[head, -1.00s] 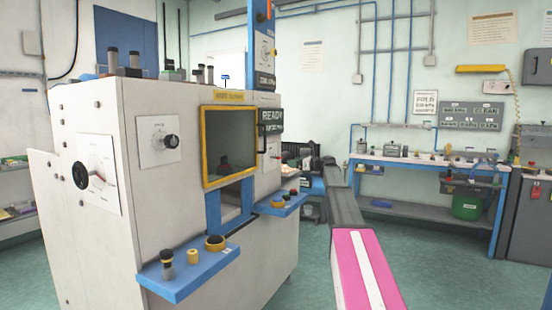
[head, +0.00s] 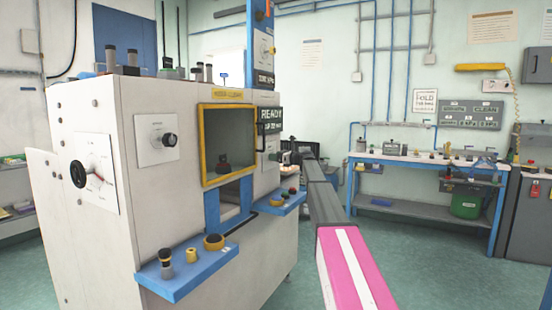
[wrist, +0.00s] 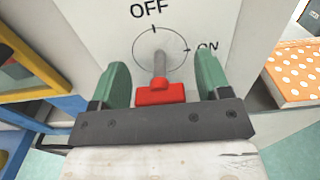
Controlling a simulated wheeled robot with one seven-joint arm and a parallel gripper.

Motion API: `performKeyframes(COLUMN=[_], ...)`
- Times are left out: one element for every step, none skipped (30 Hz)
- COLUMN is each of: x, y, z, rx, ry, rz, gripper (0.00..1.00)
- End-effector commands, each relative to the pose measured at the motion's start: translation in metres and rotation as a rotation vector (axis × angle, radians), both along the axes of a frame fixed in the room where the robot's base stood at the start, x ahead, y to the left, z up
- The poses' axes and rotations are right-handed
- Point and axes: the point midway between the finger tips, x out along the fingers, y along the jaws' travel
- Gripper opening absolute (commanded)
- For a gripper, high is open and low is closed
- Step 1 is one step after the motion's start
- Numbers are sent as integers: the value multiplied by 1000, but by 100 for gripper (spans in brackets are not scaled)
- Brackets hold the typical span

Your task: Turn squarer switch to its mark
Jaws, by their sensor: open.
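The switch (wrist: 160,92) is in the wrist view, a grey stem with a red end on a pale panel, inside a thin drawn circle. The panel is marked OFF above the circle and ON at its right. The red end sits low in the picture, below the circle's middle. My gripper (wrist: 162,76) is open, with one green finger on each side of the switch. I cannot tell whether either finger touches it. In the head view my arm reaches to the right side of the white machine (head: 90,245); the fingers are too small to make out there.
A yellow-framed window (head: 203,140) and blue shelves (head: 172,287) with knobs jut from the machine's front. An orange dotted surface (wrist: 293,72) lies to the right in the wrist view. A blue workbench (head: 405,158) stands at the back right. The floor between is clear.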

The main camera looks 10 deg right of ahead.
Motion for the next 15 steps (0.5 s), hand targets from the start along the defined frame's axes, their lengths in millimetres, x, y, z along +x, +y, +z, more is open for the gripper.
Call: performKeyframes(x=[1, 1, 1, 1, 1, 1, 1, 1, 1, 1, 1, 1, 1, 1, 1], y=[1, 1, 2, 1, 1, 1, 1, 1, 1, 1, 1, 1, 1, 1, 1], z=[0, 0, 0, 0, 0, 0, 0, 0, 0, 0, 0, 0, 0, 0, 0], rx=[0, 0, 0, 0, 0, 0, 0, 0, 0, 0, 0, 0, 0, 0, 0], ry=[0, 0, 0, 0, 0, 0, 0, 0, 0, 0, 0, 0, 0, 0, 0], rz=[0, 0, 0, 0, 0, 0, 0, 0, 0, 0, 0, 0, 0, 0, 0], gripper=[70, 70, 70, 70, 70, 70, 70, 64, 51, 41, 31, 21, 21, 21, 21])
